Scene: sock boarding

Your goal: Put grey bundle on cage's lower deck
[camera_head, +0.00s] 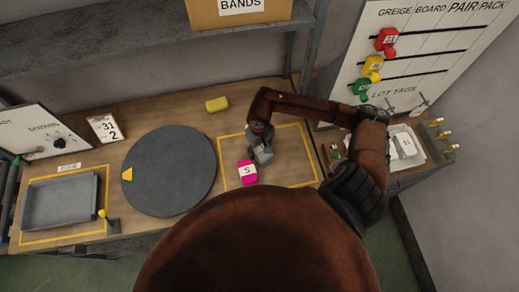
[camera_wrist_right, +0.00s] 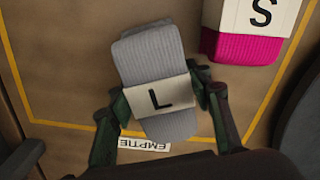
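The grey bundle (camera_wrist_right: 160,62), with a white band marked L, lies slightly tilted in the middle of the right wrist view. My right gripper (camera_wrist_right: 160,98) has one finger on each side of it, close to the band's edges. Whether the fingers press on it is unclear. In the head view, my right gripper (camera_head: 262,156) is low over the yellow-outlined area, with the grey bundle mostly hidden beneath it. I cannot make out a cage or its lower deck in either view. My left gripper is not in view.
A magenta bundle (camera_head: 247,172) marked S lies just beside the right gripper. A round dark turntable (camera_head: 168,172), a grey tray (camera_head: 33,206) and a yellow block (camera_head: 217,104) are on the bench.

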